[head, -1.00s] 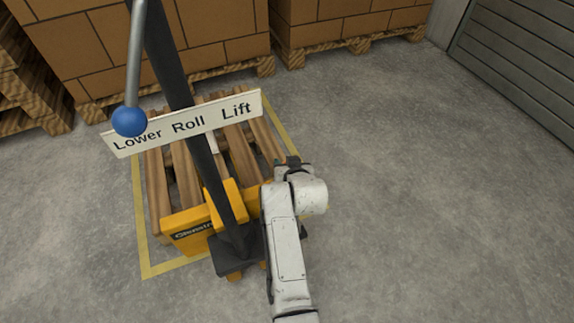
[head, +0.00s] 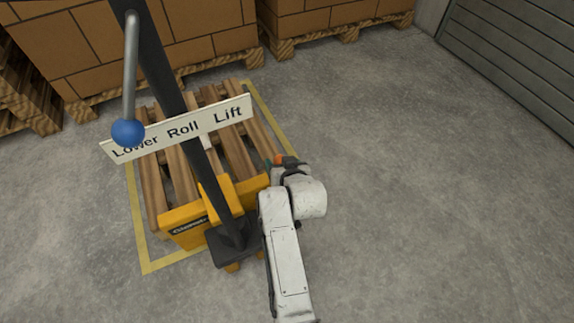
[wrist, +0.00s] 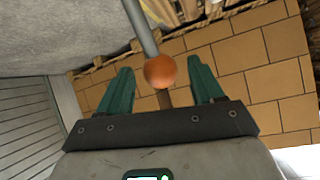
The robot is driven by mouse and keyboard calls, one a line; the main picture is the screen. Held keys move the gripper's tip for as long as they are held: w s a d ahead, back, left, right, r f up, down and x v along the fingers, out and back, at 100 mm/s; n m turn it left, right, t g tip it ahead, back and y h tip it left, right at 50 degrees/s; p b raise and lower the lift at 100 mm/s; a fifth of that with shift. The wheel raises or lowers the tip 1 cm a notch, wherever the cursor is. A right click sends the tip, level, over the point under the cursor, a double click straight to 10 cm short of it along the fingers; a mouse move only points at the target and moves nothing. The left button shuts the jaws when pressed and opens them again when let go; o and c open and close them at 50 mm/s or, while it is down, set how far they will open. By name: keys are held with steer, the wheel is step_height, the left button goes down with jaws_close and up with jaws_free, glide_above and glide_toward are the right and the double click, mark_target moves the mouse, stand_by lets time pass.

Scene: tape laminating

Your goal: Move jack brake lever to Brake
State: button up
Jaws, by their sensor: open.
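An orange ball knob (wrist: 160,71) on a grey rod shows in the wrist view. It lies between the two green fingers of my gripper (wrist: 159,85), with a gap to each finger. The fingers are open, and the ball is not clamped. In the head view a bit of the orange knob (head: 279,159) shows at the end of my gripper (head: 290,166), to the right of the yellow pallet jack (head: 190,222). My arm hides the rest of this lever. I see no Brake label.
A blue-knobbed lever (head: 128,132) stands in front of a white sign (head: 182,131) reading Lower, Roll, Lift. The dark jack post (head: 165,75) rises left of my arm. A wooden pallet (head: 236,150) lies beyond. The floor (head: 420,190) on the right is clear.

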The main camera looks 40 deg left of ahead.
steer(key=p+v, duration=0.2)
steer(key=v, duration=0.4)
stand_by(0.5)
steer(key=s+d+f+m+h, duration=0.1)
steer(key=d+f+m+h, duration=0.15)
steer(key=d, duration=1.55)
steer(key=s+d+f+m+h, duration=0.1)
steer(key=d+f+m+h, duration=0.2)
steer(key=d, duration=1.4)
steer(key=s+d+r+m+g+h, duration=0.2)
steer(key=s+d, duration=0.8)
steer(key=s, duration=0.1)
steer(key=s+d+r+m+g+h, duration=0.2)
steer(key=s+d+r+m+g, duration=0.1)
steer(key=s+d, duration=0.75)
step_height(320, 180, up, 24)
steer(key=p, duration=2.4)
steer(key=shift+w+r+p, duration=0.2)
steer(key=shift+w+p, duration=0.05)
steer(key=shift+p, duration=0.15)
